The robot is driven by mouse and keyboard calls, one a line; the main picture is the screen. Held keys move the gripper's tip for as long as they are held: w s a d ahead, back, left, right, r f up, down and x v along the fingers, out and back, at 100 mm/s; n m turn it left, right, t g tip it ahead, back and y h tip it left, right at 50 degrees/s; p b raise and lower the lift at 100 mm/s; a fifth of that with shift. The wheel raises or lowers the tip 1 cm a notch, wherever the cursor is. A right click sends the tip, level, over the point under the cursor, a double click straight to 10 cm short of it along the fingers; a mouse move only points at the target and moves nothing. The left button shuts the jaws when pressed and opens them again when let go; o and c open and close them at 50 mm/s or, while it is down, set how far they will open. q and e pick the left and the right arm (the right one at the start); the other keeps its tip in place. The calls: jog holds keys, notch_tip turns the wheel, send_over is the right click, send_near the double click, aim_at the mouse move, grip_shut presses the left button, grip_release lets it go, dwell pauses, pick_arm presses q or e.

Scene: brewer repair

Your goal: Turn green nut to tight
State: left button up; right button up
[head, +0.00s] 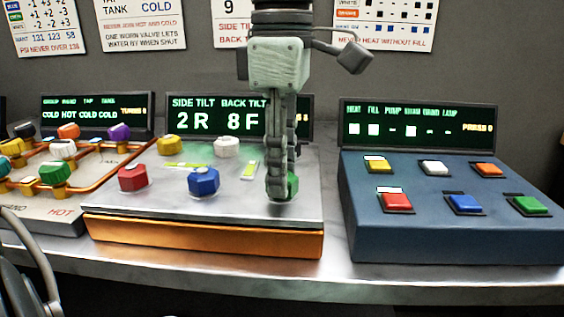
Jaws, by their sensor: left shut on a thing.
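The green nut (293,186) sits at the right front of the silver levelling panel (245,209) in the middle of the bench. My left gripper (280,188) points straight down over it, shut on the green nut, and its fingers hide most of the nut. The panel also carries a yellow nut (170,145), a white nut (227,147), a red nut (133,177) and a blue nut (204,181). The display (217,117) behind reads side tilt 2R and back tilt 8F; its right part is hidden by my gripper. My right gripper is not in view.
A blue button box (450,240) with several coloured buttons and its own display (418,125) stands at the right. A pipe panel (35,205) with coloured valve knobs stands at the left. Instruction sheets (143,22) hang on the wall. The steel bench edge (190,262) in front is clear.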

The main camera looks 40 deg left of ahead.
pick_arm(q)
jog(key=shift+m, duration=0.6)
jog(key=o, duration=1.2)
jog(key=shift+c, duration=0.2)
notch_tip(320, 180, up, 12)
jog(key=shift+s, duration=0.1)
